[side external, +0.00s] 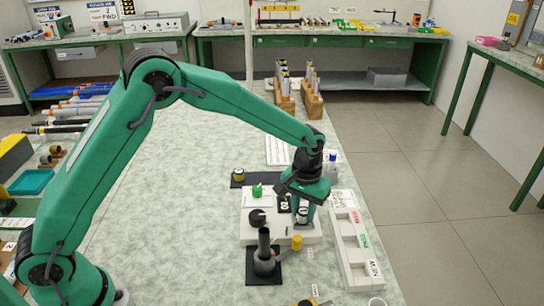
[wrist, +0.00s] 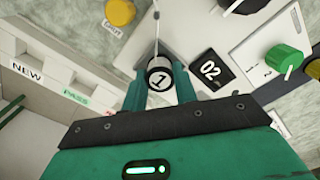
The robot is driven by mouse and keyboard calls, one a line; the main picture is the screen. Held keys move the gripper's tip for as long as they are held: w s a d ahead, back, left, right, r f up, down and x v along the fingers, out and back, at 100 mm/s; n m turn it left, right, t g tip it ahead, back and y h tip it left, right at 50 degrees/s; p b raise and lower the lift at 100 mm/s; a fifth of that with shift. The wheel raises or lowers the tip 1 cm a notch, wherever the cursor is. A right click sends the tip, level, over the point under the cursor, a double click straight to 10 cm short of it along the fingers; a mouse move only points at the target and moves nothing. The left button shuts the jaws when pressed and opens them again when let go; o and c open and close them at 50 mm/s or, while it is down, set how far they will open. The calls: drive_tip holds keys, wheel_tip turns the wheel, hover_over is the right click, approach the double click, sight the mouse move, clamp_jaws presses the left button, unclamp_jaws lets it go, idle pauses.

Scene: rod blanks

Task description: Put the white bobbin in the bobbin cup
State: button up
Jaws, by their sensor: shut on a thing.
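My gripper (side external: 303,212) points down over the right part of a white machine box (side external: 270,232). I cannot tell for sure that this piece is the white bobbin. A thin line runs up from it in the wrist view. A small pale round cup (side external: 377,301) is cut off at the bottom edge of the side view; I cannot tell whether it is the bobbin cup.
A dark post (side external: 264,244) and a yellow knob (side external: 297,242) stand in front.

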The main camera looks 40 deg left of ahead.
sight(303, 211)
drive_tip(key=shift+f, duration=0.1)
drive_tip(key=o, duration=1)
drive_tip(key=shift+o, duration=0.2)
wheel_tip(303, 211, up, 12)
idle(0.5)
